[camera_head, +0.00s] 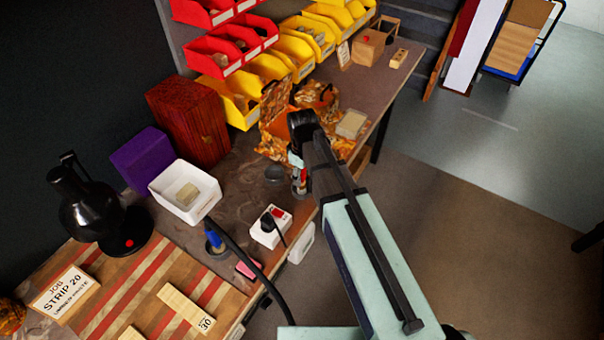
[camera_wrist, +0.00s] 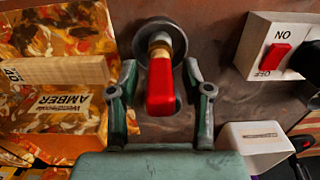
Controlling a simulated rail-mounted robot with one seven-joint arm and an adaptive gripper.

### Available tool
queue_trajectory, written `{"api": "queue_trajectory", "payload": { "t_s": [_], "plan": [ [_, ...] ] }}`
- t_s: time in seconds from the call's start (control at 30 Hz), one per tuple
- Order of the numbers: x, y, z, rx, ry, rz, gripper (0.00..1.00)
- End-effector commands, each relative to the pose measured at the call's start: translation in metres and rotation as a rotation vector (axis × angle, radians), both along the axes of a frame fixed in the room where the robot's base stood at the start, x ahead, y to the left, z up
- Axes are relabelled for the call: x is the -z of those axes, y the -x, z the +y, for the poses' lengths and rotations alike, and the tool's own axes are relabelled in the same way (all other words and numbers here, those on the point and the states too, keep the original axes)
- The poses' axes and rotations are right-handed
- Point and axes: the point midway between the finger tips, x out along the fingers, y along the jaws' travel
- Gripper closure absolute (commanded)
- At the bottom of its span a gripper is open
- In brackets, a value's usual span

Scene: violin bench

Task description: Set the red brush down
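The red brush (camera_wrist: 161,88) has a red handle and a brass-coloured ferrule. In the wrist view it points toward the camera, with its far end over a round grey dish (camera_wrist: 178,38); whether it touches the dish is unclear. My gripper (camera_wrist: 160,72) has one finger on each side of the brush, with narrow gaps visible between fingers and handle, so it looks open. In the head view my gripper (camera_head: 299,184) is low over the bench near its front edge, with a bit of red beside it. The brush's lower end is hidden.
An amber-patterned sheet (camera_wrist: 35,40) with a pale strip (camera_wrist: 55,72) lies left of the gripper in the wrist view. A white switch box (camera_head: 271,228) stands nearby. A white tub (camera_head: 185,192), purple box (camera_head: 142,160) and black pot (camera_head: 88,205) stand farther along the bench (camera_head: 240,160).

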Motion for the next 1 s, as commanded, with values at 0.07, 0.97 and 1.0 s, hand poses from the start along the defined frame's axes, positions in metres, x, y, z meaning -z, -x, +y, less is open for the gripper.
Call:
{"api": "queue_trajectory", "payload": {
  "t_s": [0.07,0.97,1.0],
  "plan": [
    [0.000,0.000,0.000,0.000,0.000,0.000,0.51],
    [-0.089,-0.001,0.000,0.000,-0.001,-0.003,0.51],
    [-0.095,-0.001,0.000,0.000,-0.001,-0.003,0.51]
  ]
}}
